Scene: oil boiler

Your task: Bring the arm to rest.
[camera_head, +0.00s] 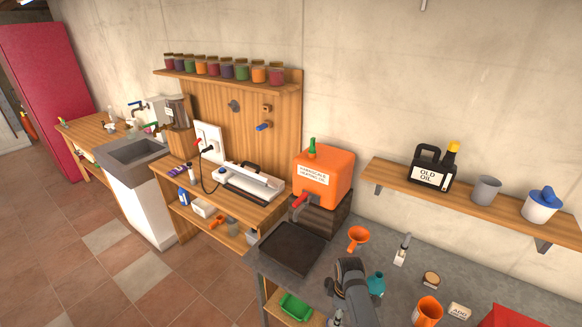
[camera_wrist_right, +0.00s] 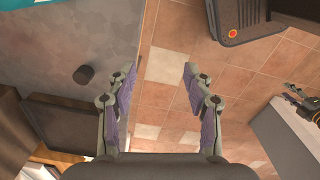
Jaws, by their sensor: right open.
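My right gripper (camera_wrist_right: 158,76) is open in the right wrist view, its two fingers spread wide with nothing between them. Beyond the fingers are floor tiles and the edge of a grey worktop (camera_wrist_right: 50,40). In the head view a dark grey link of my arm stands at the bottom, in front of the grey worktop (camera_head: 318,262); its gripper cannot be made out there. My left gripper is not in view.
An orange boiler (camera_head: 325,180) stands behind a black tray (camera_head: 287,248). An orange funnel (camera_head: 357,236), a teal bottle (camera_head: 376,284) and an orange cup (camera_head: 428,310) stand near my arm. A wall shelf (camera_head: 480,203) holds an oil can (camera_head: 432,170). Tiled floor is clear at left.

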